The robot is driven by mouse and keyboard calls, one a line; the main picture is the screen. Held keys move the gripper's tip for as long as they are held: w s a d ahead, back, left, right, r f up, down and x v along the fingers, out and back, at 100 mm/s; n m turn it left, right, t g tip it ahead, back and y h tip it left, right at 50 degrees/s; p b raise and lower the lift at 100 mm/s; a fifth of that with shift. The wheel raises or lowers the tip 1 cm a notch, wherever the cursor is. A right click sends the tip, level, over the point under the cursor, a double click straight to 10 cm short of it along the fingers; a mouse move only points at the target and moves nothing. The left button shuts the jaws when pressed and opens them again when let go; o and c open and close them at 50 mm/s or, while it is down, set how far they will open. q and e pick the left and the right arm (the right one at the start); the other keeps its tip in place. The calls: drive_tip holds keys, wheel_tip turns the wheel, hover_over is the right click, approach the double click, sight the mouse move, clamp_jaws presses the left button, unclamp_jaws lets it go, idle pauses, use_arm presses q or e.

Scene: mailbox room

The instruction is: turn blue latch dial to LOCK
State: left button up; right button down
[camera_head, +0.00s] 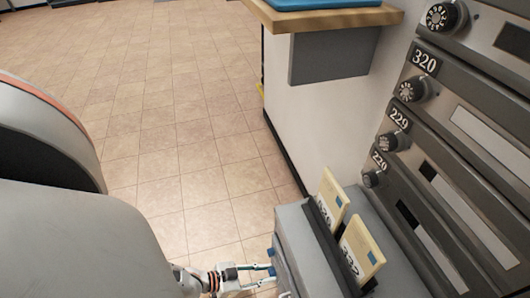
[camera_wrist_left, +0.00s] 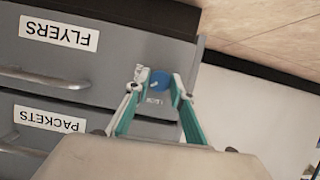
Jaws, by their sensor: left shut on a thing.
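The blue latch dial (camera_wrist_left: 157,79) is at the corner of a grey drawer cabinet (camera_wrist_left: 110,58) in the left wrist view. A small white label with lettering too small to read sits beside it. My left gripper (camera_wrist_left: 158,84) has one fingertip on each side of the dial and is shut on it. The dial's pointer direction cannot be made out. In the head view my left gripper (camera_head: 271,273) reaches the side of the grey cabinet (camera_head: 297,237) from the left, and the dial is mostly hidden. My right gripper is in neither view.
The cabinet drawers carry FLYERS (camera_wrist_left: 58,33) and PACKETS (camera_wrist_left: 49,119) labels. A black rack (camera_head: 335,246) with yellow cards stands on the cabinet. Mailboxes with dials (camera_head: 411,89) line the right, and a wooden shelf (camera_head: 330,18) juts out above. Tiled floor (camera_head: 170,120) is clear at left.

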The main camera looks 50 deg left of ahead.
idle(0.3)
use_arm(q)
drive_tip(key=o, duration=1.1)
drive_tip(key=shift+s, duration=0.1)
drive_tip(key=v, duration=1.1)
drive_tip(key=shift+s+a+r, duration=0.15)
drive_tip(key=shift+s, duration=0.2)
